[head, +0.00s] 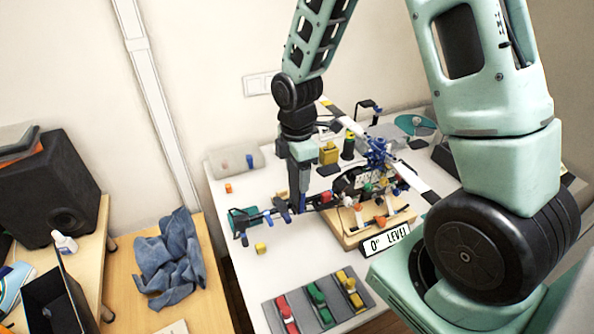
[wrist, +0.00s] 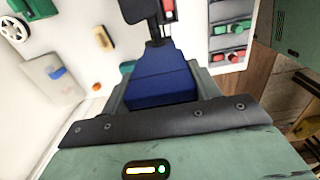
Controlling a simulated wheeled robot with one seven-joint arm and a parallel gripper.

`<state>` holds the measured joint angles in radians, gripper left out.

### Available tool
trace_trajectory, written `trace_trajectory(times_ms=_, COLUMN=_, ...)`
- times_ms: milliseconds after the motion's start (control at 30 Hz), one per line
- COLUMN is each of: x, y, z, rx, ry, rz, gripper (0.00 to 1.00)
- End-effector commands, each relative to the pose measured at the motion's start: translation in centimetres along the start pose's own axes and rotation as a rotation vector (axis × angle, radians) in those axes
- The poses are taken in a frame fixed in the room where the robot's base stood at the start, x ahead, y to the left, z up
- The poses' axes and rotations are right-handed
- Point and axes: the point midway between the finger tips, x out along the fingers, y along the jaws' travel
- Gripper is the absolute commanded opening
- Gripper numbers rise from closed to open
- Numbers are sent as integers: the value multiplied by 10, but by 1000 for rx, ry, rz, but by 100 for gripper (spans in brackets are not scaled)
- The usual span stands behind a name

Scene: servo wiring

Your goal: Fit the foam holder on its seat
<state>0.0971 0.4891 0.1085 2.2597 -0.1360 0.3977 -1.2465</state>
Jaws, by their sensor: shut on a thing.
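My gripper (head: 302,180) points down at the left of the model aircraft (head: 352,182) on the table. Its jaws are shut on a blue piece (wrist: 160,82), which fills the space between the fingers in the wrist view. A bit of the blue piece (head: 303,192) shows below the gripper in the head view. I cannot tell for sure whether this blue piece is the foam holder. A dark part with a red bit (wrist: 150,12) lies beyond it in the wrist view. The seat is not clearly seen; the arm and clutter hide details.
A wooden board (head: 352,238) with a "0° LEVEL" sign (head: 385,241) stands under the aircraft. A grey tray (head: 268,310) with red, green and yellow parts lies in front.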

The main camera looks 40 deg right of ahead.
Motion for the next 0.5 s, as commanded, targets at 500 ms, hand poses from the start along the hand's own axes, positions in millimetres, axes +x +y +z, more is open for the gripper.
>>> trace_trajectory(times_ms=500, x=-6, y=1, z=0, rx=0, ry=1, rz=2, gripper=87)
